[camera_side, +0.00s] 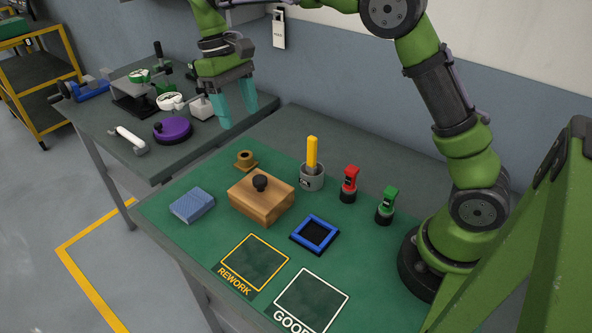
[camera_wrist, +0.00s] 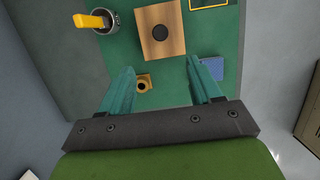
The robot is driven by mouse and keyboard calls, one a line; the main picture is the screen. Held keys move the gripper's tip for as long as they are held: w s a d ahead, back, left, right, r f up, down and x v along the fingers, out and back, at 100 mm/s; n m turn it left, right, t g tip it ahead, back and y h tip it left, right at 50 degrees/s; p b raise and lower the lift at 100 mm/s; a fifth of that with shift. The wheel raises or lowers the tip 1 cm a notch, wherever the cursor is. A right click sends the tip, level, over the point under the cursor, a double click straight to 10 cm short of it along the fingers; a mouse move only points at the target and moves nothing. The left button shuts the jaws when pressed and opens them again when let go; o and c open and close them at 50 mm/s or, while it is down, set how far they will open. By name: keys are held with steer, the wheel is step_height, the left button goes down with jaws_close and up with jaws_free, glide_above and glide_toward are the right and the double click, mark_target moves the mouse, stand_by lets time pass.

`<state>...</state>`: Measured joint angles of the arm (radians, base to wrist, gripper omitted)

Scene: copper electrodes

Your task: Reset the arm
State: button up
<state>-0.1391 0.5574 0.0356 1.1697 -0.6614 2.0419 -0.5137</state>
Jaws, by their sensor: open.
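My gripper (camera_side: 234,101) is open and empty, with two teal fingers pointing down. It hangs in the air above the far left part of the green mat (camera_side: 165,215). In the wrist view my gripper (camera_wrist: 160,82) shows its fingers spread wide apart, with nothing between them at fingertip height. Below lie a wooden box with a black knob (camera_side: 262,198), a small brass flanged piece (camera_side: 245,160) and a blue cloth or sponge (camera_side: 192,205). The brass piece also shows in the wrist view (camera_wrist: 143,82), far below and between the fingers.
A grey cup with a yellow handle (camera_side: 312,165), a red tool (camera_side: 349,184) and a green tool (camera_side: 386,206) stand upright at the right. A blue-framed tray (camera_side: 315,234) and empty REWORK (camera_side: 255,262) and GOOD (camera_side: 312,298) squares lie in front. A cluttered bench (camera_side: 150,160) stands behind left.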

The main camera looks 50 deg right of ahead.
steer(key=shift+w+r, duration=0.1)
steer(key=shift+r, duration=0.2)
steer(key=s+d+r+m+t+y, duration=0.1)
steer(key=s+t, duration=0.4)
steer(key=s, duration=0.5)
steer(key=s+d+m+t+y, duration=0.1)
steer(key=s+d+m+t, duration=0.2)
steer(key=s, duration=0.7)
steer(key=shift+s+d+r+t, duration=0.35)
steer(key=shift+s+r+t, duration=0.05)
steer(key=shift+t, duration=0.6)
